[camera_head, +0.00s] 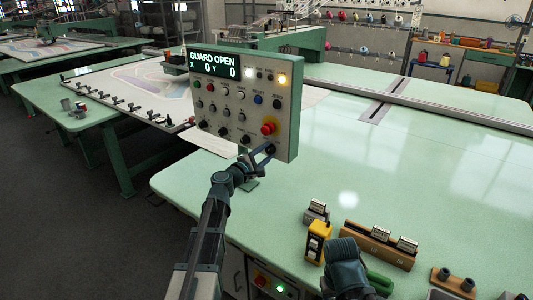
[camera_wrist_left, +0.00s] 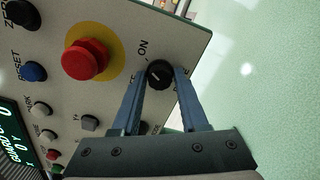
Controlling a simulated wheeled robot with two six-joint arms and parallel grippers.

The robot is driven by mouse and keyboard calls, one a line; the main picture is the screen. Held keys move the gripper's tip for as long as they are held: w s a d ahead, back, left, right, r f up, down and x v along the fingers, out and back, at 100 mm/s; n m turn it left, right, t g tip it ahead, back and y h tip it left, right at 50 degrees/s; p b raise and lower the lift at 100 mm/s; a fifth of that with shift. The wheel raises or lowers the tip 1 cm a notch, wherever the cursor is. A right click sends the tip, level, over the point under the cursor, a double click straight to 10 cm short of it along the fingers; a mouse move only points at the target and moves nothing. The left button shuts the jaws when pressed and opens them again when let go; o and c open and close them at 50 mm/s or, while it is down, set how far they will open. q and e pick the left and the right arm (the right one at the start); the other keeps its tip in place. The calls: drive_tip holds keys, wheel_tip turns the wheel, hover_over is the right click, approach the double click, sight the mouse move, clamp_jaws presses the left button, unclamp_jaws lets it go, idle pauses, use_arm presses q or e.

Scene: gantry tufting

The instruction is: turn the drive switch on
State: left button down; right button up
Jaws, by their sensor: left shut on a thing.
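The drive switch is a round black knob (camera_wrist_left: 159,73) with a pale mark, at the corner of the grey control panel (camera_head: 244,75). The word ON is printed beside it in the left wrist view; another label is partly covered by a finger. I cannot tell for sure which label the mark points at. My left gripper (camera_wrist_left: 160,88) has one blue-grey finger on each side of the knob and is shut on it. In the head view this gripper (camera_head: 262,158) reaches the panel's lower right corner. My right gripper's fingers do not show.
A red emergency button (camera_wrist_left: 86,59) on a yellow disc is close beside the knob. The panel's display (camera_head: 213,64) reads GUARD OPEN, X 0, Y 0.

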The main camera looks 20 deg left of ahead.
use_arm(q)
drive_tip(key=shift+m, duration=0.6)
drive_tip(key=shift+c, duration=2.2)
unclamp_jaws()
drive_tip(key=v, duration=1.3)
drive_tip(key=shift+s, duration=0.4)
drive_tip(key=shift+a, duration=0.1)
